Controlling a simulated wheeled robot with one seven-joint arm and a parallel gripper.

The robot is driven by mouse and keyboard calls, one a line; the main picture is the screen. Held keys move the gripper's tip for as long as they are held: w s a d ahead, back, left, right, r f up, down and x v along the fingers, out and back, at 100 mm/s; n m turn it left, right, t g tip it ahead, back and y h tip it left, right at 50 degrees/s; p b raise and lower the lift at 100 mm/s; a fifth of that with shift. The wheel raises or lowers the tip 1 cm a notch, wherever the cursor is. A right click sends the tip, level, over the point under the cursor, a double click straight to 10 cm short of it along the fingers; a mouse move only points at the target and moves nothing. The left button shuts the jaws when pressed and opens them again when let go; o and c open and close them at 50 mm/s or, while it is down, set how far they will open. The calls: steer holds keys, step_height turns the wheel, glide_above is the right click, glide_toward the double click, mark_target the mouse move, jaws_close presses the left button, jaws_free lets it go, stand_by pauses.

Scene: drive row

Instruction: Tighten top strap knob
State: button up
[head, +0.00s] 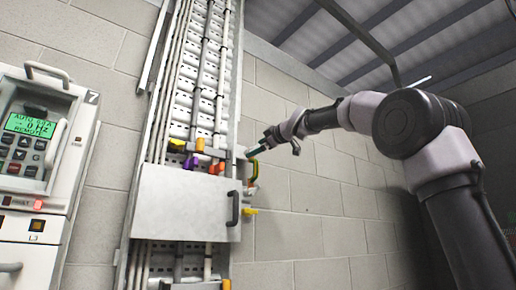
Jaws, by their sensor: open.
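My gripper (257,148) is open at the right edge of the cable ladder (208,80), level with a group of small coloured parts. A yellow-green looped piece (253,172) hangs just below my fingers. Whether my fingers touch anything is too small to tell. No knob is visible between them.
The door has a dark handle (233,208) sticking out, with a yellow part (250,211) beside it. A drive panel (35,150) with a green screen stands at the left. Grey conduits run up the ladder. The block wall (310,200) right of the ladder is bare.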

steer(key=shift+c, duration=0.3)
steer(key=c, duration=1.3)
steer(key=shift+m, duration=0.3)
steer(key=shift+w+d+m, duration=0.1)
steer(key=shift+m, duration=9.5)
